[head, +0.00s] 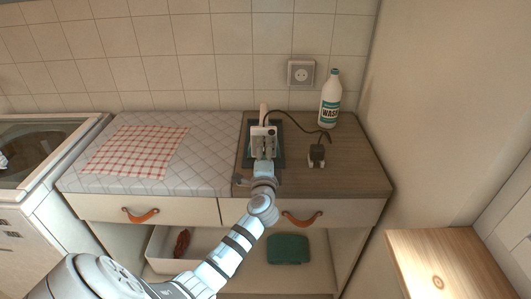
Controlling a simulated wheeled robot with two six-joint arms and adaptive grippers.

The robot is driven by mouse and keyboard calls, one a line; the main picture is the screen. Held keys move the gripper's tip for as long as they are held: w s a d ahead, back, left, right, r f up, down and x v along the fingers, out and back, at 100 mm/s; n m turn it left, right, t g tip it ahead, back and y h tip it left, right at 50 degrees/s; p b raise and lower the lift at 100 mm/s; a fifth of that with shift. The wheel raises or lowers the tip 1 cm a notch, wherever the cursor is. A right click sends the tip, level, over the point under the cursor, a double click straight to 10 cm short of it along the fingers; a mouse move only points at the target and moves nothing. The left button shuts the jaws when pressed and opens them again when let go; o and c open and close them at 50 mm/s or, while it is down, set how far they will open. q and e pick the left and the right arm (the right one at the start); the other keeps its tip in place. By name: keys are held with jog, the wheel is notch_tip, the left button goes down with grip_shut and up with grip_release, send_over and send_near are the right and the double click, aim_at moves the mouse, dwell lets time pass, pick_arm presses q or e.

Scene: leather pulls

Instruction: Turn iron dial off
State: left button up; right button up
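A pale iron (264,110) stands on a dark mat (247,160) on the wooden part of the counter. Only its top shows clearly; my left gripper covers most of the rest. The dial cannot be made out. My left gripper (264,142) is at the iron, in front of it in the picture. The fingers are small and blend with the iron, so I cannot tell whether they are open or touching it. My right gripper is not in view.
A black cord runs from the iron to a loose plug (317,156) on the counter. A white bottle (330,103) stands at the back right below a wall socket (301,73). A checked cloth (135,150) lies on the quilted cover (205,165) at left. Drawers with leather pulls (302,219) are below.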

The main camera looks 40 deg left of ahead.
pick_arm(q)
jog(key=v, duration=1.2)
